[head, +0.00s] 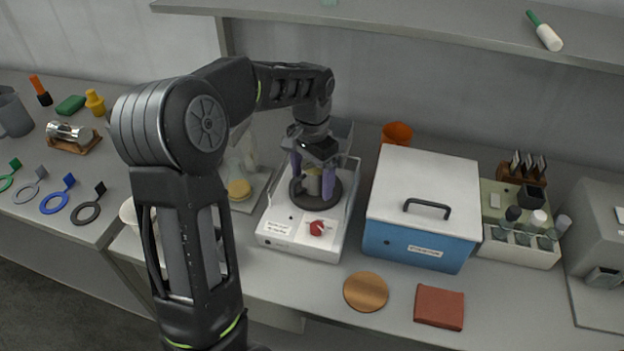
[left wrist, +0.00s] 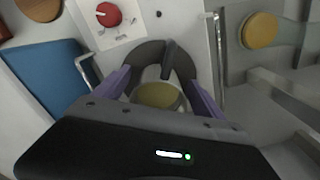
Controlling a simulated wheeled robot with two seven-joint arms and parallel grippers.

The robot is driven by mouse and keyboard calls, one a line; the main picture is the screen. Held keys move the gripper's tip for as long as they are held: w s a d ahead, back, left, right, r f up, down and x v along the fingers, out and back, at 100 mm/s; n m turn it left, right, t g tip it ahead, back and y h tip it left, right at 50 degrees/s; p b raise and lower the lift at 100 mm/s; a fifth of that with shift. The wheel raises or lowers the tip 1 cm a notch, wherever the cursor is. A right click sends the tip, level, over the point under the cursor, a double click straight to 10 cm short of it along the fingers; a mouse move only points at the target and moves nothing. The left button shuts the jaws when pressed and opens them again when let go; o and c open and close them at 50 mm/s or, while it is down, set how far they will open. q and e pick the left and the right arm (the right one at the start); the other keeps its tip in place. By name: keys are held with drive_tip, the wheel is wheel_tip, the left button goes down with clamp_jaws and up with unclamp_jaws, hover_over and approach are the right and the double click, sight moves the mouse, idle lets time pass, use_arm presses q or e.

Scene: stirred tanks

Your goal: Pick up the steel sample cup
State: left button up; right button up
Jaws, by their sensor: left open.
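A grey cup with a dull yellow top, seemingly the steel sample cup (head: 313,184), stands upright on a dark round plate (head: 334,203) in a white tray-like unit (head: 273,240). My left gripper (head: 312,188) points down over it, its purple fingers on either side of the cup. In the left wrist view the cup (left wrist: 158,95) lies between the open fingers (left wrist: 162,86), with a dark upright piece (left wrist: 174,60) just beyond it. Whether the fingers touch the cup cannot be told. My arm hides part of the bench. My right gripper is not in view.
The white unit has a red knob (head: 317,228) in front and raised sides. A blue box with a white lid (head: 423,205) stands close on its right, an orange container (head: 396,132) behind. A copper disc (head: 366,291) and red-brown cloth (head: 439,307) lie in front.

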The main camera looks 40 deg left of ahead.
use_arm(q)
drive_tip(key=c, duration=1.6)
wheel_tip(320, 180, up, 10)
drive_tip(key=shift+r+b, duration=0.1)
drive_tip(key=shift+b, duration=0.2)
